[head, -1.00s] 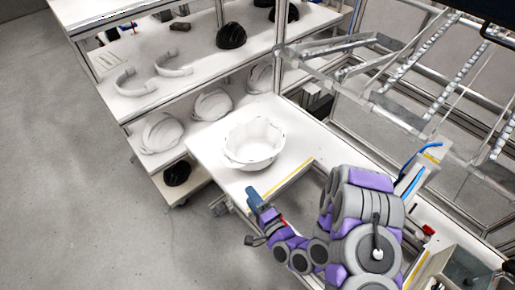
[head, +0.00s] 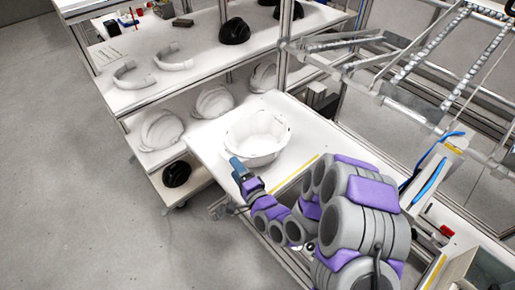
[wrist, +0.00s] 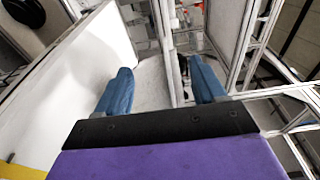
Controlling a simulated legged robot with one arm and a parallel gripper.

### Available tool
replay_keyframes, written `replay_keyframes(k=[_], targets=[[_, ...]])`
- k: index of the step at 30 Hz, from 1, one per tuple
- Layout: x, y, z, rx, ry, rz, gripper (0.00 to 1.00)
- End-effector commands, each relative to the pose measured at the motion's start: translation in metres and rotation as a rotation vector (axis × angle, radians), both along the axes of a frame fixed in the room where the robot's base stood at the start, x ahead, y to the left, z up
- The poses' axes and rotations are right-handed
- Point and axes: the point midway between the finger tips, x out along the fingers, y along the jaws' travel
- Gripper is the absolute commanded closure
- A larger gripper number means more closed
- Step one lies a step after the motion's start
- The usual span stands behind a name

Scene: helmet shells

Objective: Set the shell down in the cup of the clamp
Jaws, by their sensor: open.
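A white helmet shell (head: 262,139) rests open side up on the white worktop. My gripper (head: 236,166) is at the shell's near left rim and overlaps it in the head view; I cannot tell whether it touches. In the wrist view my gripper (wrist: 162,82) has its two blue fingers spread wide, with a pale surface (wrist: 152,84) between them, probably part of the shell. No cup of a clamp can be made out clearly in either view.
The worktop (head: 212,151) has a yellow strip along its edge. A shelf rack (head: 190,78) at the back left holds white and black shells. A metal frame (head: 350,65) stands behind on the right. Open floor (head: 60,170) lies to the left.

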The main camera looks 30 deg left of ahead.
Motion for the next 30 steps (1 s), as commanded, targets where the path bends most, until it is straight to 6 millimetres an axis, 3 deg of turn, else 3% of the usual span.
replay_keyframes(k=[5, 15, 25, 30], targets=[[0.004, 0.008, 0.001, 0.002, -0.001, 0.001, 0.31], [0.025, 0.043, 0.003, 0.000, 0.000, 0.003, 0.31], [0.029, 0.047, 0.005, 0.001, 0.001, 0.000, 0.31], [0.029, 0.047, 0.005, 0.000, 0.001, 0.000, 0.46]])
